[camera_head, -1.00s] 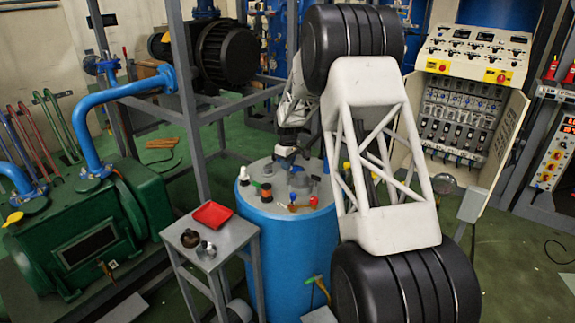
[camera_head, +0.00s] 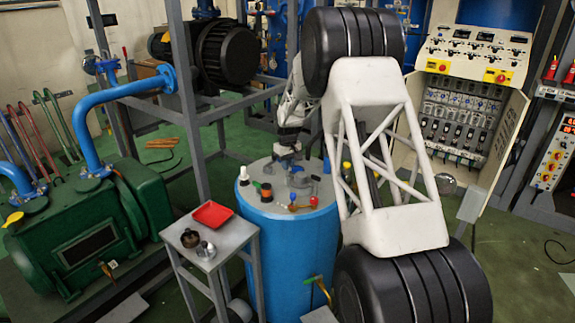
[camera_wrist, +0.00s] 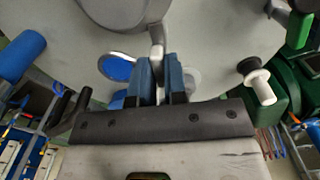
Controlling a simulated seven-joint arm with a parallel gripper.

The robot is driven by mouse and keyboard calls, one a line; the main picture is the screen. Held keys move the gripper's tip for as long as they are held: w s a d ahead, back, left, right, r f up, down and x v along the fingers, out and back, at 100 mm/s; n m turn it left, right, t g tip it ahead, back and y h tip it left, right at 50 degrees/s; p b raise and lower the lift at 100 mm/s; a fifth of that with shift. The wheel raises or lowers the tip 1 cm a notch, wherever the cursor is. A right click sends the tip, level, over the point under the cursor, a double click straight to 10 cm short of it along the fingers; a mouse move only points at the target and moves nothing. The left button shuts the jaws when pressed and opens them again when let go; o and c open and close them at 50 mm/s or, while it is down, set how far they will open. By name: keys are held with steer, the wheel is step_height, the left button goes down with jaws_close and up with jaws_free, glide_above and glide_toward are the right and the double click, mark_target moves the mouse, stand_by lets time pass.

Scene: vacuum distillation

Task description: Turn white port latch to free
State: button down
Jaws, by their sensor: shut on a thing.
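The blue drum (camera_head: 288,250) has a grey top with several fittings on it. My gripper (camera_head: 287,158) is over the middle of this top; its tips are too small to make out in the head view. In the wrist view its two blue fingers (camera_wrist: 160,85) are close together, shut on a narrow pale lever (camera_wrist: 157,38). This looks like the white port latch, joined to a grey round fitting (camera_wrist: 125,12). The lever's lower end is hidden between the fingers.
A white-and-black knob (camera_wrist: 257,85) stands to the right of the fingers in the wrist view. A side table (camera_head: 225,262) with a red tray (camera_head: 212,214) stands at left.

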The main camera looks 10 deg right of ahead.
steer(key=m, duration=1.4)
stand_by(0.4)
steer(key=c, duration=1.2)
jaws_free()
steer(key=shift+o, duration=0.2)
steer(key=shift+r, duration=0.1)
steer(key=shift+r, duration=3.85)
